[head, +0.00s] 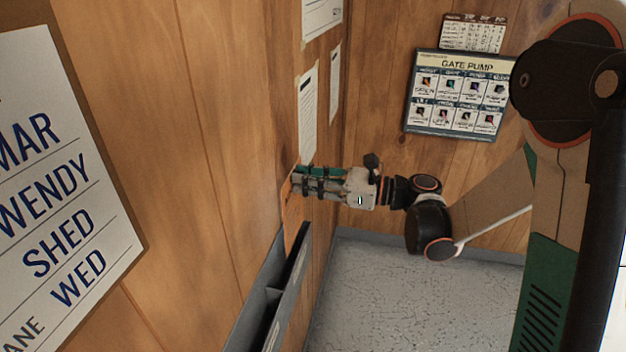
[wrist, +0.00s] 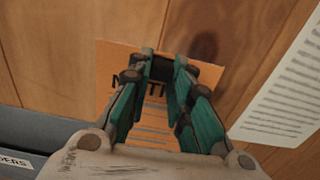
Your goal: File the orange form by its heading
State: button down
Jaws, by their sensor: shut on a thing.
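The orange form (wrist: 107,58) is held upright in front of the wood wall in the wrist view. Its dark heading is partly hidden behind my fingers; an N or M at the left and a T or two show. My gripper (wrist: 160,68) is shut on the form near its upper part. In the head view my gripper (head: 303,182) reaches left to the wall, and the form (head: 292,215) hangs edge-on above the grey wall file rack (head: 273,296). Whether the form's lower edge is inside a pocket cannot be told. A rack label ending in "DERS" (wrist: 14,161) shows in the wrist view.
A large sign (head: 62,190) with MAR, WENDY, SHED and WED is on the wall at left. White notices (head: 308,108) hang just above my gripper. A GATE PUMP board (head: 461,95) is on the far wall. The grey floor (head: 400,300) is clear.

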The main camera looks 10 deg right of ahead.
aim_at(295, 209)
jog(key=shift+w+a, duration=0.1)
jog(key=shift+a, duration=0.25)
jog(key=shift+a+b, duration=0.15)
jog(key=shift+b, duration=0.3)
dwell(1.0)
jog(key=shift+f+b, duration=1.5)
jog(key=shift+f, duration=0.05)
jog(key=shift+f+b, duration=1.4)
jog(key=shift+f, duration=0.1)
jog(key=shift+f+b, duration=1.4)
jog(key=shift+f, duration=0.15)
